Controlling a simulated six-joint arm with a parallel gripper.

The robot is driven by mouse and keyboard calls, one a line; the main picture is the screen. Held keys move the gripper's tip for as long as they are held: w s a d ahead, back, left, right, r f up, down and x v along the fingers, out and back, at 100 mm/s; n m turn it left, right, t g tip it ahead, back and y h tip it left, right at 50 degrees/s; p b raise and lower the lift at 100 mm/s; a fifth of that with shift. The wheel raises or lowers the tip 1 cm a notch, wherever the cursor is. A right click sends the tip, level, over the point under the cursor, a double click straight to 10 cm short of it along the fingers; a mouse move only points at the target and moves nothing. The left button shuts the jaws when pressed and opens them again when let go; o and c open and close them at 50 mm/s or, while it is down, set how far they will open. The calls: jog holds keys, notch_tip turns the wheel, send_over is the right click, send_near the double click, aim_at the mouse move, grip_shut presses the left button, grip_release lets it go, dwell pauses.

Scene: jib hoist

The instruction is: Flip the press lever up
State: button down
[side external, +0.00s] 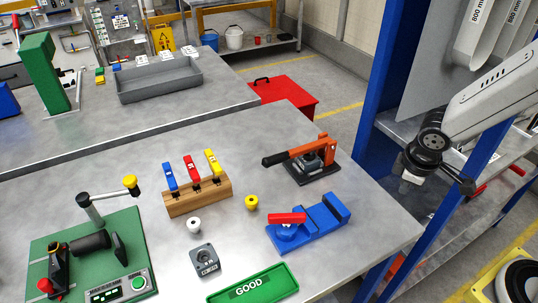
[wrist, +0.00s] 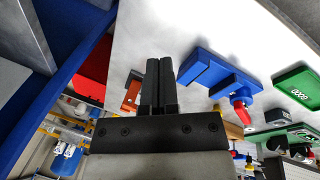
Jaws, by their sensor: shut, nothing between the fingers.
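An orange lever (side external: 305,147) with a black grip lies low, roughly level, over a small dark press (side external: 314,166) near the bench's back right edge. Its grip points left. In the wrist view, part of the orange piece (wrist: 131,97) shows just left of my fingers; the rest is hidden behind them. My gripper (wrist: 159,62) is shut and empty, its two black fingers side by side. In the side view my arm's end hangs at the right, beside the blue rack and apart from the press; the fingertips are hard to make out there.
A blue fixture (side external: 310,226) with a red handle sits in front of the press. A wooden block (side external: 197,196) with coloured levers stands left of it. A green tray (side external: 253,286) lies at the front. The blue rack post (side external: 377,90) rises between bench and arm.

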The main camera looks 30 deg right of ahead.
jog(key=w+a+f+n+t+h, duration=0.1)
jog(key=w+a+n+t+h, duration=0.2)
jog(key=w+n, duration=0.5)
jog(key=w+a+f+n+t, duration=0.25)
jog(key=w+a+n, duration=0.2)
jog(key=n, duration=0.75)
jog(key=w+a+f+n+t+y, duration=0.1)
jog(key=w+a+n+t+y, duration=0.3)
jog(key=a+n, duration=0.5)
jog(key=shift+a+n+t+y, duration=0.4)
jog(key=shift+a+y, duration=0.1)
jog(key=shift+a, duration=0.95)
jog(key=shift+w+f, duration=0.1)
jog(key=shift+f, duration=0.1)
jog(key=shift+x, duration=4.85)
jog(key=shift+r, duration=0.55)
